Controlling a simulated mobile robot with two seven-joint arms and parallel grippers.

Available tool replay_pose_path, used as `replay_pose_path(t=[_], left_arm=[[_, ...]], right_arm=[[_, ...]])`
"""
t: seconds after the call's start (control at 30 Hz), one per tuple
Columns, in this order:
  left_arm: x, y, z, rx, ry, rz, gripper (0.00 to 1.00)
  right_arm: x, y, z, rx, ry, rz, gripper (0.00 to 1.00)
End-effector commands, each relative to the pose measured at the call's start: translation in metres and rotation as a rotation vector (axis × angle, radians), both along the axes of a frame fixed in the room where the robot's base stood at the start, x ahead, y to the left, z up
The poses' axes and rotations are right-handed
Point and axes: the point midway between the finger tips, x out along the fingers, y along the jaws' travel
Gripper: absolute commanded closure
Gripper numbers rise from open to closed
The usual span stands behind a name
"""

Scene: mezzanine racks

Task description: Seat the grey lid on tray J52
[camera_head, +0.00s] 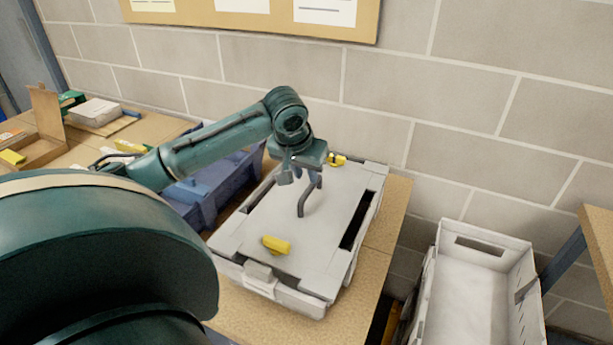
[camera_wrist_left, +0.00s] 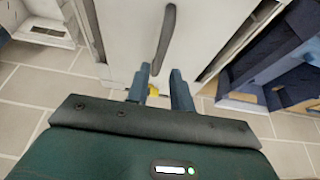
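The grey lid (camera_head: 285,229) lies over the tray (camera_head: 288,295), with a dark bent handle (camera_head: 307,196) standing up from its middle. Dark gaps show along the lid's right side; I cannot tell whether it sits flush. One yellow piece (camera_head: 276,245) is at the near end and another (camera_head: 338,159) at the far end. My left gripper (camera_head: 308,177) is at the handle's upper part. In the wrist view its two fingers (camera_wrist_left: 161,82) are apart, with the handle (camera_wrist_left: 166,38) just beyond the tips, between their lines. My right gripper is out of view. No tray label is readable.
A blue bin (camera_head: 205,190) stands left of the tray on the wooden bench (camera_head: 355,312). An open carton (camera_head: 45,125) and a grey box (camera_head: 97,111) are farther left. A white crate (camera_head: 481,246) stands lower right. A block wall closes the back.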

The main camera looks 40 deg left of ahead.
Motion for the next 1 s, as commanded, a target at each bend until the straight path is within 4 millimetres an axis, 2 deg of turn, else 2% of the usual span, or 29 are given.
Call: replay_pose_path(t=[0.63,1.0], left_arm=[[-0.019,-0.006,0.049,0.001,-0.003,-0.001,0.77],[-0.022,-0.007,0.054,0.001,0.0,-0.001,0.77]], right_arm=[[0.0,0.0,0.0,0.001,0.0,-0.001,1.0],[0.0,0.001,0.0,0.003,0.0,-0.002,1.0]])
